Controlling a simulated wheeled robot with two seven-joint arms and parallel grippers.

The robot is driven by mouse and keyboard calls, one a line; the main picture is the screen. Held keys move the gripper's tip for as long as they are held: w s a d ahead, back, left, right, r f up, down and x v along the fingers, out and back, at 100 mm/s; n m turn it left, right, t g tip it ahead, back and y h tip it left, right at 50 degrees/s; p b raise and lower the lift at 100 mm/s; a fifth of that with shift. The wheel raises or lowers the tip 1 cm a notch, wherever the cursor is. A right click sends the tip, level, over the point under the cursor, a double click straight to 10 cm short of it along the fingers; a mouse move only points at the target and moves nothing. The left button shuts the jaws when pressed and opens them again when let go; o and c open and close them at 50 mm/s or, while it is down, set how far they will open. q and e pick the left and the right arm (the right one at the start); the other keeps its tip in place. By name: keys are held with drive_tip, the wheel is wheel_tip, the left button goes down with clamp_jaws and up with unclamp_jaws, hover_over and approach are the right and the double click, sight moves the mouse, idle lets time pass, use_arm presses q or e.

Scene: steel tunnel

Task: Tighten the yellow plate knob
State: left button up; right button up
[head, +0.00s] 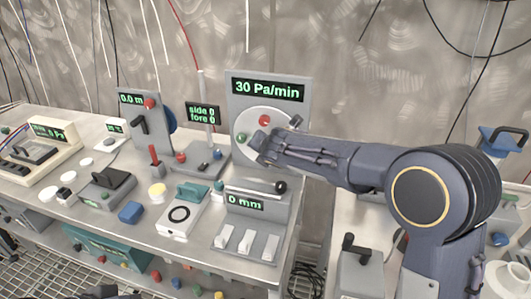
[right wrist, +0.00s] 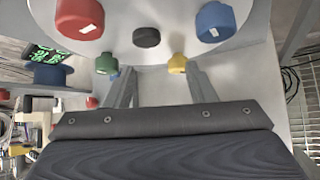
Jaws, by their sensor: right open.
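The round light plate (head: 285,119) stands upright under a "30 Pa/min" display in the head view. It carries a red knob (right wrist: 80,17), a blue knob (right wrist: 214,21), a green knob (right wrist: 106,64), a yellow knob (right wrist: 177,64) and a dark centre piece (right wrist: 146,37). My right gripper (head: 265,152) is at the plate's lower front. In the right wrist view its two fingers (right wrist: 163,84) are apart, with the yellow knob close to the right-hand finger; I cannot tell whether they touch. A dark part at the bottom edge may be my left gripper (head: 108,292).
Cables hang along the back wall. A shelf below holds a teal box (head: 110,248).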

use_arm(q)
drive_tip(key=shift+f, duration=0.2)
use_arm(e)
drive_tip(key=s+a+f+v, duration=0.1)
drive_tip(key=v, duration=1.2)
drive_tip(key=shift+a, duration=0.5)
drive_tip(key=shift+s, duration=0.1)
